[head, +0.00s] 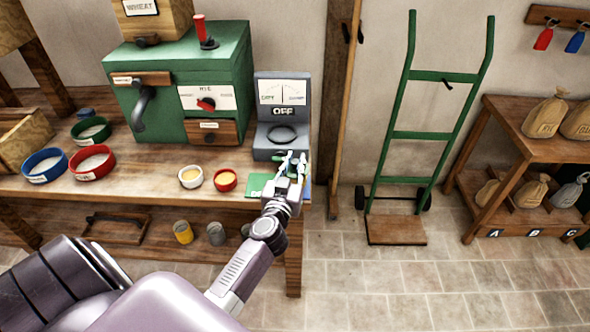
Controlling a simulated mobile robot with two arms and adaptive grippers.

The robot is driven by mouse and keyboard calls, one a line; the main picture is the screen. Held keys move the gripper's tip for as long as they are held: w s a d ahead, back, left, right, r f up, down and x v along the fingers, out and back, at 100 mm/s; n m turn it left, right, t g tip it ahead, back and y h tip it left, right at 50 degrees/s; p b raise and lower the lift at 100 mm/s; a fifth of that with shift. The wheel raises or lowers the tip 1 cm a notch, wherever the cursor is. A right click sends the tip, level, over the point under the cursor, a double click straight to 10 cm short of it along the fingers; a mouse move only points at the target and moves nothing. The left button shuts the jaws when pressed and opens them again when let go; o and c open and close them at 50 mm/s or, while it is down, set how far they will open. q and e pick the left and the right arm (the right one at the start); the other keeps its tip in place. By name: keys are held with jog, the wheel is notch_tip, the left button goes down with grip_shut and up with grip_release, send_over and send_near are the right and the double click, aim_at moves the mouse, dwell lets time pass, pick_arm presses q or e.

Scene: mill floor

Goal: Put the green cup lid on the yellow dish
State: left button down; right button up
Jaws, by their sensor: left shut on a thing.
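My left gripper (293,161) is over the right end of the workbench, in front of the grey scale. It is shut on a small green thing (280,156), most likely the green cup lid, mostly covered by the fingers. Below and beside the gripper lies a green flat piece (260,184) on the bench's front edge. A yellow patch (307,165), possibly the yellow dish, shows just right of the fingers, largely hidden by them. I cannot tell whether the held thing touches anything. My right gripper is not in view.
The grey scale (282,142) stands just behind the gripper. A white bowl (191,177) and a small red bowl (225,180) stand to the left on the bench (130,185). A green mill (180,80) stands behind. Several cups, one yellow (183,232), are on the lower shelf.

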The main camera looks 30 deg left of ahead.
pick_arm(q)
jog(key=shift+f, duration=0.45)
jog(key=shift+f+b, duration=0.3)
jog(key=shift+f, duration=0.3)
jog(key=c, duration=1.8)
grip_release()
jog(key=shift+r, duration=0.25)
jog(key=v, duration=1.2)
jog(key=shift+r+p, duration=0.35)
jog(key=shift+d+f, duration=0.1)
